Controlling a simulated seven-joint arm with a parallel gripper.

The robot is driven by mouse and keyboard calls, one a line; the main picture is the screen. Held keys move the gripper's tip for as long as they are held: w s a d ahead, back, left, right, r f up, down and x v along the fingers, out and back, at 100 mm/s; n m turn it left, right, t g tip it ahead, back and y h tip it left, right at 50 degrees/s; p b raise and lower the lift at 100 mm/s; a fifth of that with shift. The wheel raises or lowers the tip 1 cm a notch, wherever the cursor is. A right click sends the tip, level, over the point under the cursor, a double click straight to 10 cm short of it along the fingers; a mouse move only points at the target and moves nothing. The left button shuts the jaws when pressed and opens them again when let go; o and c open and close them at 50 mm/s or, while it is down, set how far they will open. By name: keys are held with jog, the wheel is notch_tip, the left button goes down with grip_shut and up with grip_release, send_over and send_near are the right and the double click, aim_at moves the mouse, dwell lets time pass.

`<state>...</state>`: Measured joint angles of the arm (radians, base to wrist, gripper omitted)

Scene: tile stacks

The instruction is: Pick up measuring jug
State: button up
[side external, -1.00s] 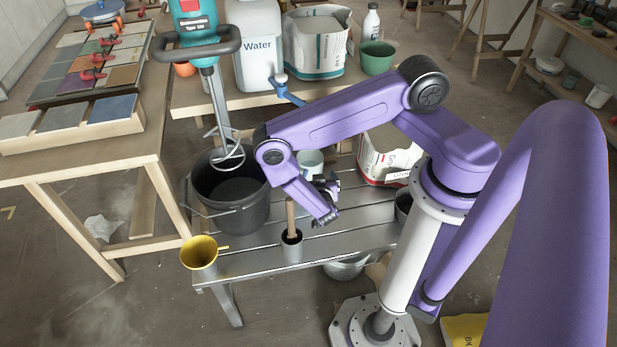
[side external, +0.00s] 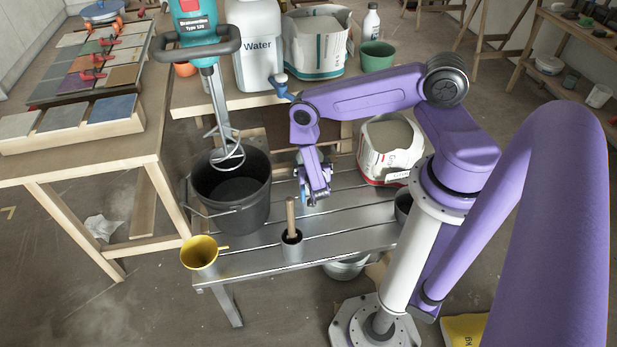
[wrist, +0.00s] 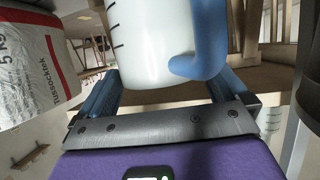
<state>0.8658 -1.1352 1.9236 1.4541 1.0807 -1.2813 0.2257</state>
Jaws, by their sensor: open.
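The measuring jug (wrist: 150,40) is white with black graduation marks and a blue handle (wrist: 203,42) on its right side in the wrist view. Its rim is out of frame there. My gripper (wrist: 168,80) is open, with one blue finger on each side of the jug's lower part. I cannot tell whether either finger touches it. In the side view my gripper (side external: 314,192) is low over the metal bench and hides most or all of the jug.
A black bucket (side external: 240,207) with a mixer in it stands left of my gripper. An open bag (side external: 388,165) stands to the right. Bare slats (side external: 350,215) lie between.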

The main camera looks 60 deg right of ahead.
jog(key=shift+w+d+f, duration=0.25)
jog(key=shift+w+d, duration=0.15)
jog(key=shift+d, duration=0.1)
jog(key=c, duration=1.5)
jog(key=shift+c, duration=1.2)
jog(key=shift+r, duration=0.25)
